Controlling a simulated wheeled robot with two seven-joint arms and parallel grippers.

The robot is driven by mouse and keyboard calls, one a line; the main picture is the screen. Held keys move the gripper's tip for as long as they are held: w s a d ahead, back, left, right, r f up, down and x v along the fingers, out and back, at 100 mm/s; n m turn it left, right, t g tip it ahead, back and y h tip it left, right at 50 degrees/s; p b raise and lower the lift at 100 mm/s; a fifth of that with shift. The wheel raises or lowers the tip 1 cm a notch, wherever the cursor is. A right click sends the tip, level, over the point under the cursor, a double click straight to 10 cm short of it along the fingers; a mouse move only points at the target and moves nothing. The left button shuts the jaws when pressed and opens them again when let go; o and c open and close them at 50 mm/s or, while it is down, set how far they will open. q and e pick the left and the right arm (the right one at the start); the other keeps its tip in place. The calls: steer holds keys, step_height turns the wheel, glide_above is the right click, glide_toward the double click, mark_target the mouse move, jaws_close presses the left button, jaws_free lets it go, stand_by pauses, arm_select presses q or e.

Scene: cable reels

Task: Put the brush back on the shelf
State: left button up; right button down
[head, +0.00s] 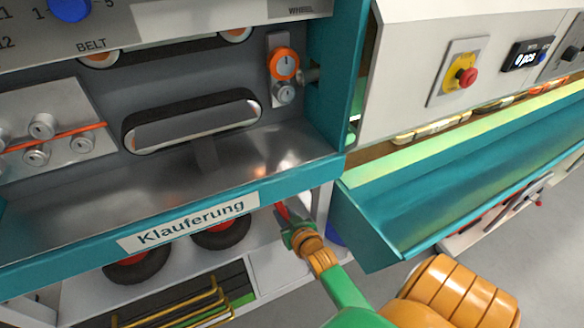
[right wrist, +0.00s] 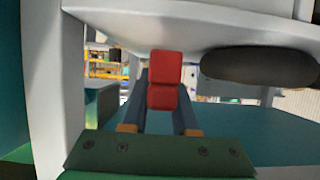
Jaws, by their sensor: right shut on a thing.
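My right gripper (head: 291,226) is at the front of the bench, just below its teal edge, next to a white upright. It is shut on a red thing, seemingly the brush (head: 283,211). In the right wrist view the brush (right wrist: 165,68) shows as a red block between the fingers (right wrist: 163,100); I see no bristles. A white shelf (head: 275,245) lies under the bench, left of the gripper. My left gripper is not in view.
Two dark wheels with red hubs (head: 221,234) stand under the bench. In the right wrist view a dark rounded thing (right wrist: 258,68) is close on the right and a white post (right wrist: 45,80) on the left. A teal trough (head: 440,195) stands at the right.

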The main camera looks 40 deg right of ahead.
steer(key=w+b, duration=0.2)
steer(key=w, duration=0.1)
steer(key=w+d, duration=0.1)
steer(key=shift+w+f+b, duration=0.2)
steer(key=shift+f+b, duration=0.05)
steer(key=shift+b, duration=0.15)
steer(key=shift+w+d+f+b, duration=0.1)
steer(key=shift+w+f+b, duration=0.25)
steer(key=shift+f+b, duration=0.65)
steer(key=shift+f, duration=0.05)
steer(key=c, duration=0.6)
jaws_free()
